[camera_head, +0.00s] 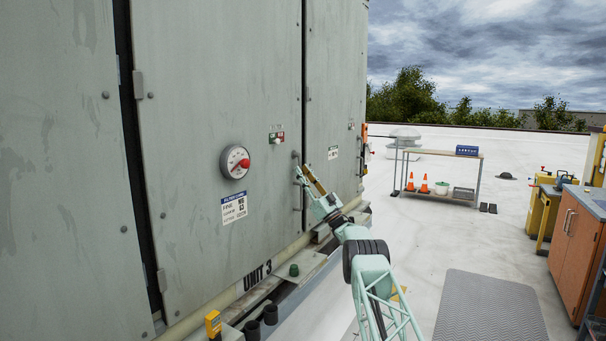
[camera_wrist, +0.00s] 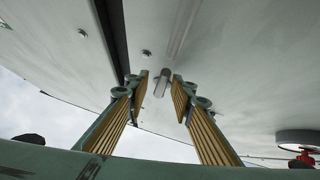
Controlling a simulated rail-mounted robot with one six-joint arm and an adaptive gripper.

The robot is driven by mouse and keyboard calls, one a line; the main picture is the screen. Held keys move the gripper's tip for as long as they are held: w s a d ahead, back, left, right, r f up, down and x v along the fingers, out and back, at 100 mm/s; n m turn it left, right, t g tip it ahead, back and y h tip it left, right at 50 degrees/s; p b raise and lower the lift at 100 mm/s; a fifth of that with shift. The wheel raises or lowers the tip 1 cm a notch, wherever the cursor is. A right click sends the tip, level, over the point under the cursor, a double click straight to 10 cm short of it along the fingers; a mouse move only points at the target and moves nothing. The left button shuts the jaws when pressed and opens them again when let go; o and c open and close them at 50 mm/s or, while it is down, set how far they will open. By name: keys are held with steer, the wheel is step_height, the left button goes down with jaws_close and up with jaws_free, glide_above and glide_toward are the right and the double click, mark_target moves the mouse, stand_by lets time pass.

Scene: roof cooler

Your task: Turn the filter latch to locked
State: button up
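In the wrist view a small grey metal latch (camera_wrist: 163,82) sticks out from the cabinet panel. My gripper (camera_wrist: 161,88) has its two ribbed yellow-brown fingers apart, one on each side of the latch, with visible gaps. I cannot tell how deep the latch lies between them. In the head view my gripper (camera_head: 306,176) is close to the grey panel, beside a door edge. The latch's small grey end (camera_head: 295,155) shows just above the fingers there; its turned position is too small to read.
A round gauge (camera_head: 235,161) with a red centre is on the panel to the left. A green knob (camera_head: 294,270) and a yellow device (camera_head: 213,323) are low along the base. A workbench (camera_head: 440,153) stands far back.

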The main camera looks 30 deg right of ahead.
steer(key=shift+s+f, duration=0.1)
steer(key=v, duration=1.1)
steer(key=shift+s+f, duration=0.2)
steer(key=shift+f, duration=0.1)
steer(key=shift+d, duration=0.15)
stand_by(0.5)
